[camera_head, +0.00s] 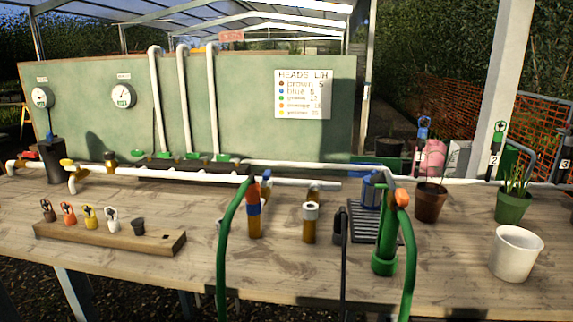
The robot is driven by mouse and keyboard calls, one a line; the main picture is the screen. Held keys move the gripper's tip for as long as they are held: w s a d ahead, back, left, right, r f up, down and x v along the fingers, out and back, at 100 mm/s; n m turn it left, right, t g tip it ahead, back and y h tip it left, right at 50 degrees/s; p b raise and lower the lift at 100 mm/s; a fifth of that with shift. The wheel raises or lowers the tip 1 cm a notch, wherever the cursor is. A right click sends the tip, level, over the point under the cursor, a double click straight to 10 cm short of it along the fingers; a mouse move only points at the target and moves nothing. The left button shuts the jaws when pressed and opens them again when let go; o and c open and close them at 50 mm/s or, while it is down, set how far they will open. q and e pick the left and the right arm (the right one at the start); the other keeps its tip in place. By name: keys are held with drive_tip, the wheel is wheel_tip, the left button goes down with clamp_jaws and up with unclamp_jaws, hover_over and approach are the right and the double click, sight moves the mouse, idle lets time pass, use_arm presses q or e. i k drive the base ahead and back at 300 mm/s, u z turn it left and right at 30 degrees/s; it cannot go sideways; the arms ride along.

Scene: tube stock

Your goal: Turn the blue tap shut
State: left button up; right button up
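A blue lever handle (367,167), which looks like the blue tap, lies roughly level on the white pipe near its right end. It sits above a blue-and-clear cylinder (371,192), and the pipe bends down just to its right. The tap body is too small and partly hidden to tell how far it is turned. Neither of my grippers is in view, and nothing of mine is seen touching the tap.
Green hoses with orange ends (402,197) rise in front of the bench, near a green upright tube (385,240). Green lever taps (222,157) sit further back.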

sight(267, 174)
drive_tip(key=u, duration=2.2)
drive_tip(key=i, duration=1.25)
drive_tip(key=z, duration=2)
